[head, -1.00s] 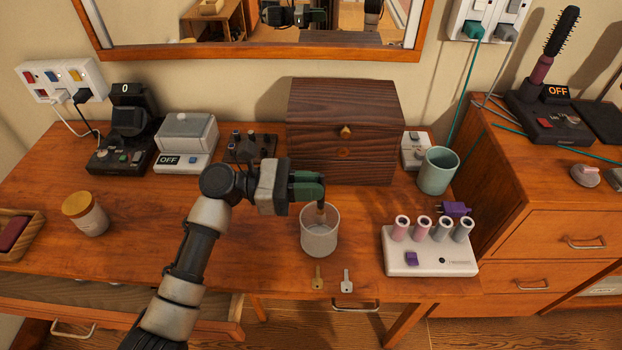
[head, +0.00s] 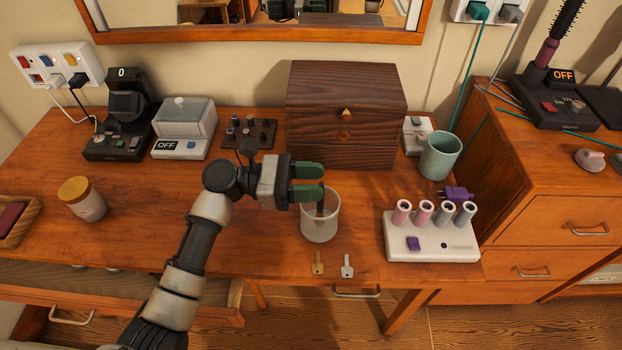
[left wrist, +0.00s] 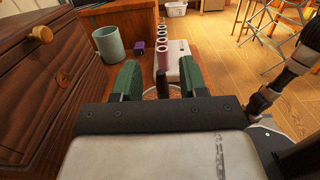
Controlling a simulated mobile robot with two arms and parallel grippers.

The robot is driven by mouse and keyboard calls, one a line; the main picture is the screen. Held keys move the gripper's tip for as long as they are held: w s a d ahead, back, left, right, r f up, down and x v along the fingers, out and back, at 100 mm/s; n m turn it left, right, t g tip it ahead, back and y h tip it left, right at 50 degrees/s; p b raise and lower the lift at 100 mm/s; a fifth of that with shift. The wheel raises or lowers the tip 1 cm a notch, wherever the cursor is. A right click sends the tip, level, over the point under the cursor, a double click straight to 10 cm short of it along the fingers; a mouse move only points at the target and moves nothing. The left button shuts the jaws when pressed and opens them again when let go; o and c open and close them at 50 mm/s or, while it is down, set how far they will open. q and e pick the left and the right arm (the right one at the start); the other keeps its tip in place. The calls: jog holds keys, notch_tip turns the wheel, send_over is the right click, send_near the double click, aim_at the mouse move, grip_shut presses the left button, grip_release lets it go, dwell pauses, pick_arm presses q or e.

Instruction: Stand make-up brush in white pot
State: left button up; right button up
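The white pot (head: 320,228) stands on the wooden table in front of the dark box; only a bit of its rim shows in the left wrist view. The make-up brush (head: 320,208) is in the pot, its lower part inside. Its dark handle (left wrist: 162,84) shows upright between my fingers in the left wrist view. My left gripper (head: 312,182) is open just above the pot's rim, with one green finger on each side of the brush and gaps between.
Two keys (head: 318,262) lie in front of the pot. A white stand with several tubes (head: 430,242) is to the right, with a green cup (head: 440,157) behind it. The wooden box (head: 345,110) stands close behind. A lidded jar (head: 83,200) is at left.

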pick_arm(q)
jog(key=a+b, duration=0.1)
jog(key=a, duration=0.9)
jog(key=shift+a+f, duration=0.25)
jog(key=shift+a, duration=0.15)
jog(key=shift+s+f, duration=0.1)
dwell(0.6)
